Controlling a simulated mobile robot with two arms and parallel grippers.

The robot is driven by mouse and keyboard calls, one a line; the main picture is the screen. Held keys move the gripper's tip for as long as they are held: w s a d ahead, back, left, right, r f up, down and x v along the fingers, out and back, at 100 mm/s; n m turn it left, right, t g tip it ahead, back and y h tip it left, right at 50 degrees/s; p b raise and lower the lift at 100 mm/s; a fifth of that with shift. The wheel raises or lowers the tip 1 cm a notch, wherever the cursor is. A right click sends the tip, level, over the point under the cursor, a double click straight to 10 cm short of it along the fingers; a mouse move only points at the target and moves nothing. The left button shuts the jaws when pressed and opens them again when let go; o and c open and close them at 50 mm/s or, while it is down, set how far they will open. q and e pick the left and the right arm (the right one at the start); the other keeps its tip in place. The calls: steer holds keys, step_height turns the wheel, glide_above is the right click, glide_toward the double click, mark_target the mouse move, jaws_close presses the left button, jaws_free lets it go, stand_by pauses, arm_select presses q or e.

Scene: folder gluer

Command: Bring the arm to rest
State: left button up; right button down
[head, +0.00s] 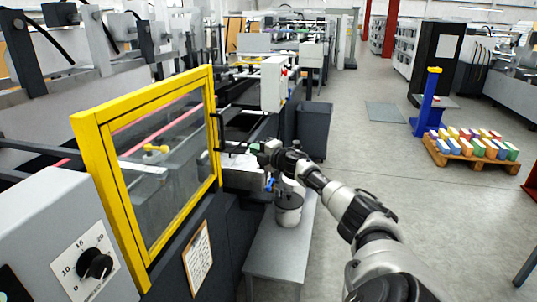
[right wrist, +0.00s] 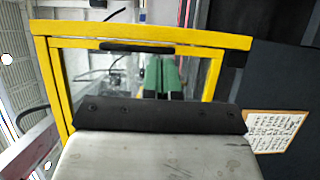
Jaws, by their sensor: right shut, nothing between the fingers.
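My right arm reaches in from the lower right of the head view. Its gripper (head: 258,148) is shut and empty, just right of the black door handle (head: 219,132). I cannot tell from the picture whether it touches the handle. The yellow-framed guard door (head: 91,133) with a clear pane stands to the left of the gripper. In the right wrist view, the yellow door frame (right wrist: 150,35) and its dark handle (right wrist: 136,48) show ahead of the wrist. My left gripper is not in view.
A grey bench (head: 273,245) with a pot (head: 289,210) stands below my right forearm. A control box with a dial (head: 96,265) is at the lower left. A dark bin (head: 314,130) stands beyond the gripper. The floor to the right is open, up to a pallet (head: 460,163) of coloured boxes.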

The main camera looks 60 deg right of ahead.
steer(key=s+a+f+m+g+h, duration=0.1)
steer(key=s+a+f+m+g, duration=0.15)
steer(key=f, duration=1.05)
steer(key=s+a+f+m+g, duration=0.2)
steer(key=s+a+f+m, duration=0.15)
steer(key=f, duration=0.95)
steer(key=s+a+f+m+g, duration=0.2)
steer(key=s+a+f, duration=0.35)
steer(key=f, duration=0.45)
steer(key=s+a+f+m+g, duration=0.15)
steer(key=s+a+f, duration=0.35)
steer(key=f, duration=0.5)
steer(key=s+a+f+m+g, duration=0.1)
steer(key=s+a+f+g, duration=0.1)
steer(key=s+a+f, duration=0.6)
steer(key=s+a+f+m+g, duration=0.25)
steer(key=s+a+f, duration=0.3)
steer(key=s, duration=0.45)
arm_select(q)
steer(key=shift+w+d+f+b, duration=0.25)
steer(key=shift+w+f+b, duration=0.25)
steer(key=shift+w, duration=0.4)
arm_select(e)
steer(key=s+a+f+g+y, duration=0.1)
steer(key=s+a+f+g, duration=0.1)
steer(key=s+a, duration=0.6)
steer(key=s+a+f+m+g+y, duration=0.1)
steer(key=s+a+f+g, duration=0.1)
steer(key=s+a, duration=0.6)
steer(key=shift+s+y, duration=0.3)
